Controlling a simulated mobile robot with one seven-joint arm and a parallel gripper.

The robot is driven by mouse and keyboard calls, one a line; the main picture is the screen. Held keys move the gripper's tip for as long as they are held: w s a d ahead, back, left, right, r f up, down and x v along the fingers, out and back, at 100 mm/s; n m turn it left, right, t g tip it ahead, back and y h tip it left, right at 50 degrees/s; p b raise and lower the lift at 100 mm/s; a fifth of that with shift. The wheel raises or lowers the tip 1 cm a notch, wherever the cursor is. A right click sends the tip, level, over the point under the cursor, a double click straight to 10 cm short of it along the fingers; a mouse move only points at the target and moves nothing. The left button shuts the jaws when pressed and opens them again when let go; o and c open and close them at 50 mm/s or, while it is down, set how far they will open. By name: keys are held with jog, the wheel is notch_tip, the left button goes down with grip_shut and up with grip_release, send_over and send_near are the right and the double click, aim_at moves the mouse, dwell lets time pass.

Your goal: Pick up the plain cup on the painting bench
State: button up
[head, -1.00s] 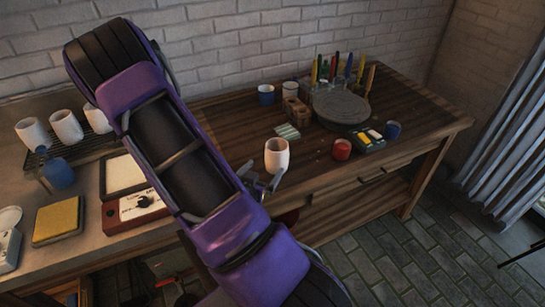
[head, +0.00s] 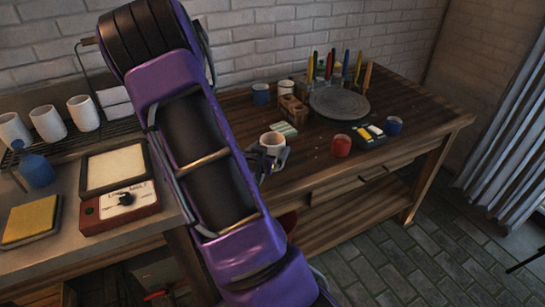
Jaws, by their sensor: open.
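The plain white cup (head: 272,140) stands upright on the wooden painting bench (head: 420,117), near its front left part. My gripper (head: 271,158) is open at the cup's near side, low against it in the picture, and covers the cup's lower part. I cannot tell whether the fingers are around the cup or only in front of it, or whether they touch it. My purple arm hides the bench to the left of the cup.
A small striped sponge-like block (head: 284,129) lies just behind the cup. White cups (head: 83,113) stand on a rack at left.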

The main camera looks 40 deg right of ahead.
aim_at(276, 141)
jog(key=x, duration=0.5)
jog(key=shift+w+d+f, duration=0.1)
jog(key=shift+w+d, duration=0.1)
jog(key=shift+d, duration=0.05)
jog(key=c, duration=1.3)
